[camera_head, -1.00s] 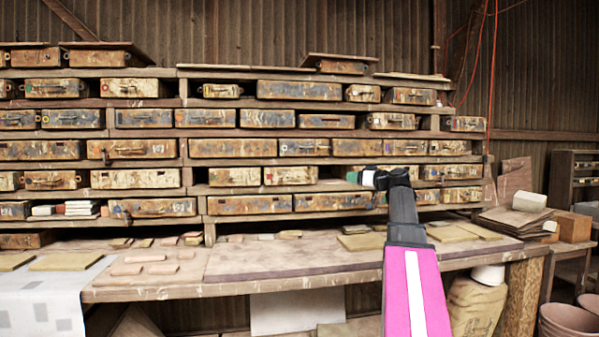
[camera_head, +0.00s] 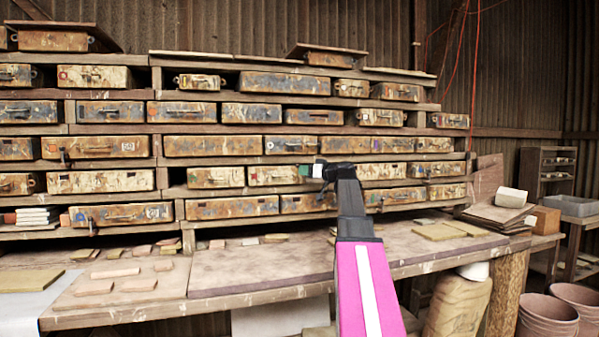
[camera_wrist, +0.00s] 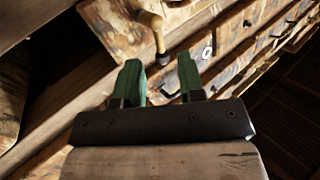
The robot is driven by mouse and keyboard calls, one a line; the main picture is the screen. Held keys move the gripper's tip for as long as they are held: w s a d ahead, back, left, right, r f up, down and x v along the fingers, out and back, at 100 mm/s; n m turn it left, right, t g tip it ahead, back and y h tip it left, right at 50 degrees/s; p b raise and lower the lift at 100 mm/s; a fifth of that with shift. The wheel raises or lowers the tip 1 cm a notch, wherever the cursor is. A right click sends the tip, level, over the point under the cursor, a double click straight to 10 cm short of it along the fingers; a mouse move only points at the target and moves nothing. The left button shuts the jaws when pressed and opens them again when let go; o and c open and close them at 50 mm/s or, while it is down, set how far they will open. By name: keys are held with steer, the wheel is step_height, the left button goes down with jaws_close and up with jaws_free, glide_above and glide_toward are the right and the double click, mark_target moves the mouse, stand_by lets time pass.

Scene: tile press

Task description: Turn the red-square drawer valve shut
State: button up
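My gripper (camera_head: 308,171) has green fingers and is in front of the middle drawer rows in the head view. In the wrist view my gripper (camera_wrist: 160,72) is open, its two fingers apart with nothing held between them. A valve with a pale wooden handle and dark tip (camera_wrist: 157,38) shows just beyond the fingertips, on a worn drawer front. I cannot tell whether it is the red-square one; no red square is clear near it. In the head view my gripper and arm hide this part of the shelf.
The wooden shelf holds several rows of paint-worn drawers (camera_head: 230,208). Another drawer with a hanging dark handle (camera_head: 120,214) is at lower left. The workbench (camera_head: 255,268) below bears flat tiles. Buckets (camera_head: 548,318) stand at lower right.

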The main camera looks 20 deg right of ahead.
steer(key=shift+x, duration=1.8)
jaws_close()
